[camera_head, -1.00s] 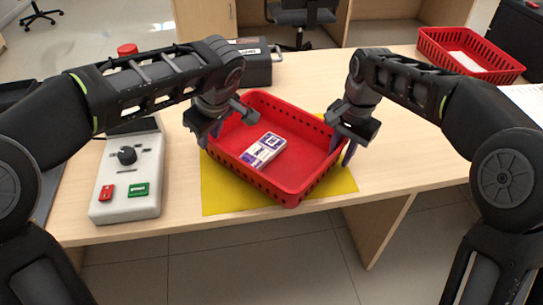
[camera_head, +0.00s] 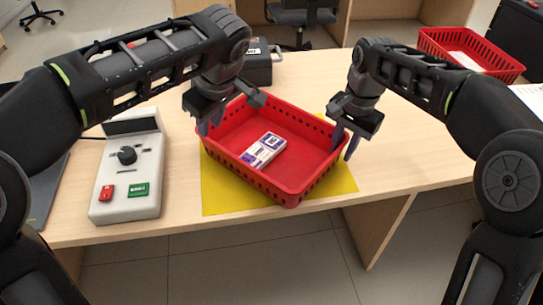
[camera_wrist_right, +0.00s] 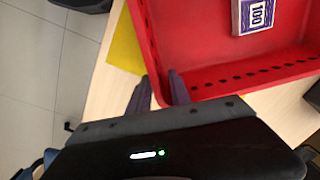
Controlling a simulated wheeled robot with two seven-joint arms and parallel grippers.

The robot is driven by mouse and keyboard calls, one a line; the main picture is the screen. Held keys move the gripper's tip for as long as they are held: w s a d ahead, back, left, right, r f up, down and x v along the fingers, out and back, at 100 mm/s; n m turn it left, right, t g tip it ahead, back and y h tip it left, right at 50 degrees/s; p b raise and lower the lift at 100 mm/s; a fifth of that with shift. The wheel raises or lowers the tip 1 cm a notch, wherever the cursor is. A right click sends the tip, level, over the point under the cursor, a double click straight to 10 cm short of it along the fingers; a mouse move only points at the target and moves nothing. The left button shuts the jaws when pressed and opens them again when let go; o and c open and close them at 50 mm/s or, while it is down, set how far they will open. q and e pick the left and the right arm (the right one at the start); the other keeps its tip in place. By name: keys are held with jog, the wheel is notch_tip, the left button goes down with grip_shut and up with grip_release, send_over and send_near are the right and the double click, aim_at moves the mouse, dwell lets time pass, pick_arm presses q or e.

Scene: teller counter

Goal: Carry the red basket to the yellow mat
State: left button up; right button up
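The red basket (camera_head: 292,190) sits on the yellow mat (camera_head: 228,197), which shows around its front and sides. A purple-and-white bundle (camera_head: 264,150) marked 100 lies in the basket; it also shows in the right wrist view (camera_wrist_right: 256,14). My left gripper (camera_head: 228,112) is above the basket's left rim, fingers apart and empty. My right gripper (camera_head: 346,142) is at the basket's right corner with its fingers apart. In the right wrist view its fingertips (camera_wrist_right: 160,90) lie on either side of the basket wall, with a gap between them.
A grey device (camera_head: 130,175) with a knob and buttons stands left of the mat. A dark box (camera_head: 258,65) is behind the basket. Another red basket (camera_head: 470,55) holding white paper is at the back right. The counter right of the mat is clear.

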jog(key=r, duration=0.5)
jog(key=shift+s+d+r, duration=0.15)
jog(key=shift+d, duration=0.05)
